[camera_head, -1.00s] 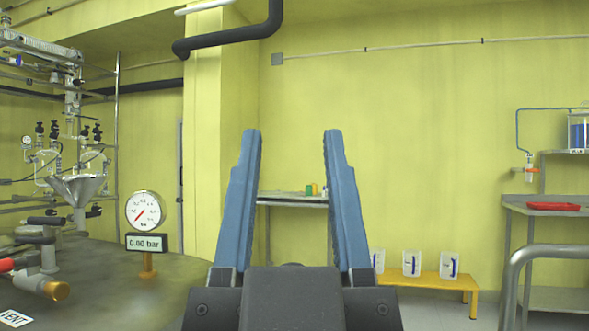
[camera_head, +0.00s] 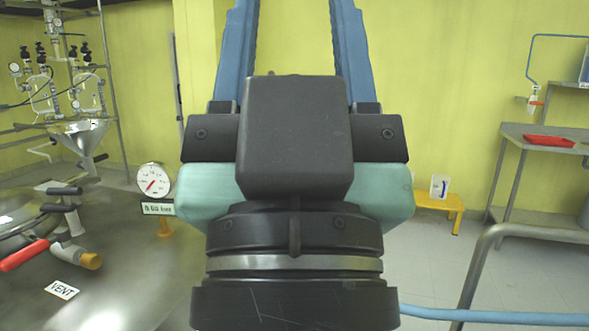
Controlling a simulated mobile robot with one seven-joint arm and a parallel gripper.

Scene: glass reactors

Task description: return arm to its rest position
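My gripper (camera_head: 293,15) rises in the middle of the head view. Its two blue fingers stand wide apart and point up, and their tips are cut off by the top edge. I see nothing between the fingers but yellow wall. My black gripper body and wrist fill the centre of the picture and hide what stands behind them.
A steel reactor lid (camera_head: 120,275) with a pressure gauge (camera_head: 153,180), a red-handled valve (camera_head: 25,255) and a VENT label (camera_head: 62,290) lies at left. A steel funnel (camera_head: 80,135) stands behind. At right are a steel rail (camera_head: 480,255), a table with a red tray (camera_head: 549,141) and a yellow bench (camera_head: 440,203).

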